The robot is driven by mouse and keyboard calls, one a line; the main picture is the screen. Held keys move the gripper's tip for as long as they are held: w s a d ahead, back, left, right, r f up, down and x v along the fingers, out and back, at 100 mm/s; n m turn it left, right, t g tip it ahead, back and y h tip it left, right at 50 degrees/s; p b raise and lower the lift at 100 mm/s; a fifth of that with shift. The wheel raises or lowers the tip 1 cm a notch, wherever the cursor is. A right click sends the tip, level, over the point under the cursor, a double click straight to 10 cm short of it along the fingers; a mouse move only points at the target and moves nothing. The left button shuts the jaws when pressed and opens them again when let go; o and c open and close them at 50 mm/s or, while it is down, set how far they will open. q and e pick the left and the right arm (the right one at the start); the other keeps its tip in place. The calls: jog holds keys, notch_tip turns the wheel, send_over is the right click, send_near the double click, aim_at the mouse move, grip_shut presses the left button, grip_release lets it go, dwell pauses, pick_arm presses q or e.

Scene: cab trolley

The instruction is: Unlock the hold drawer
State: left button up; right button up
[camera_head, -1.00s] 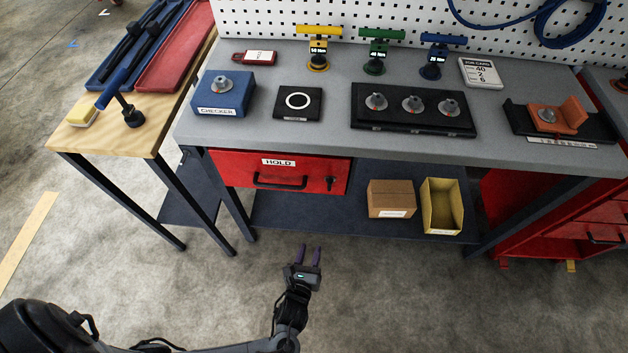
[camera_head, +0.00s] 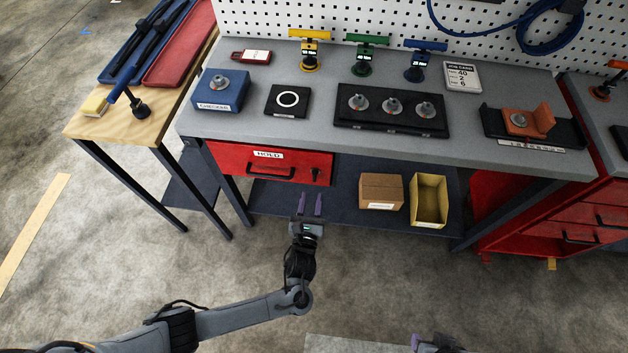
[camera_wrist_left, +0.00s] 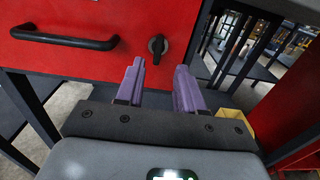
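The red hold drawer (camera_head: 222,162) is under the left part of the grey bench, shut, with a HOLD label and a black bar handle (camera_head: 270,172). A small black lock knob (camera_head: 315,174) is on its front, right of the handle. In the left wrist view the knob (camera_wrist_left: 158,46) stands out from the red front, its grip roughly upright. My left gripper (camera_head: 311,196) is open and empty, its purple fingers pointing at the drawer front just below the knob, apart from it. My right gripper (camera_head: 436,343) only just shows at the bottom edge; its fingers are mostly cut off.
A cardboard box (camera_head: 381,190) and a yellow bin (camera_head: 429,199) stand on the lower shelf, right of the drawer. A wooden side table (camera_head: 150,130) is at the left. The bench top (camera_head: 300,138) above holds several fixtures. The floor in front is clear.

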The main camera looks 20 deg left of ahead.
aim_at(314, 178)
pick_arm(q)
jog(key=b+x, duration=0.2)
jog(key=x, duration=0.4)
jog(key=shift+w+a, duration=0.1)
jog(key=shift+w, duration=0.05)
jog(key=shift+w+a, duration=0.15)
jog(key=shift+w, duration=0.4)
grip_shut()
